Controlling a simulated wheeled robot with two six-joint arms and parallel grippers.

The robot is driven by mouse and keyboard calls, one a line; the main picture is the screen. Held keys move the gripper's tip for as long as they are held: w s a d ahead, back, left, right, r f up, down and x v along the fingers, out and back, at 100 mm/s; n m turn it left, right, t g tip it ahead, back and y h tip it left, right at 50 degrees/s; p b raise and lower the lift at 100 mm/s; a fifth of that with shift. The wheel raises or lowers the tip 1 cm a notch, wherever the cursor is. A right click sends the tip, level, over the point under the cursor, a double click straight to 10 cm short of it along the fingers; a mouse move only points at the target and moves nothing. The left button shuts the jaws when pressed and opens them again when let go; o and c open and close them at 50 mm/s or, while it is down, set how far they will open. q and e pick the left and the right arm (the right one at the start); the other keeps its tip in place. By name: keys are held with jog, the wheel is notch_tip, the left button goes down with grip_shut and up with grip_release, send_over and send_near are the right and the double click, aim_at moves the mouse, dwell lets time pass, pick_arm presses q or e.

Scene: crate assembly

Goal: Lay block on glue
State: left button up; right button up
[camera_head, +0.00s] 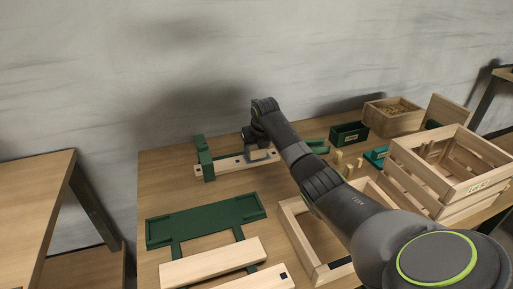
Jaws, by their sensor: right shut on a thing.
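My right gripper (261,154) reaches to the far side of the table. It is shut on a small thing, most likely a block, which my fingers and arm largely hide. The gripper is low over a pale wooden slat (225,164) lying in a green jig (204,158). I cannot tell whether the held block touches the slat. Dark marks, possibly glue, show faintly on that slat near the gripper. Another slat (248,284) at the front edge bears a dark square patch (283,275) near its right end. My left gripper is out of view.
A flat green jig (205,218) and another slat (212,262) lie front left. A wooden frame (297,233) lies under my arm. Small upright blocks (339,158), a green bin (349,133), a filled wooden box (394,109) and a slatted crate (438,184) stand right.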

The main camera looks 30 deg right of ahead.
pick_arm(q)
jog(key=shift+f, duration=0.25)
pick_arm(e)
jog(key=shift+f, duration=0.3)
jog(key=shift+r, duration=0.1)
dwell(0.4)
jog(key=o, duration=1)
jog(key=shift+o, duration=0.2)
jog(key=shift+r+p, duration=0.45)
jog(key=shift+r, duration=0.2)
notch_tip(320, 180, up, 5)
jog(key=p, duration=0.4)
jog(key=shift+f+p, duration=0.2)
jog(key=shift+p, duration=0.15)
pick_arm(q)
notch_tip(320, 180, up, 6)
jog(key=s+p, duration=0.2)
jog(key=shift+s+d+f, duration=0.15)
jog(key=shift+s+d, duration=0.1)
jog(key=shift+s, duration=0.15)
pick_arm(e)
jog(key=shift+r, duration=1.05)
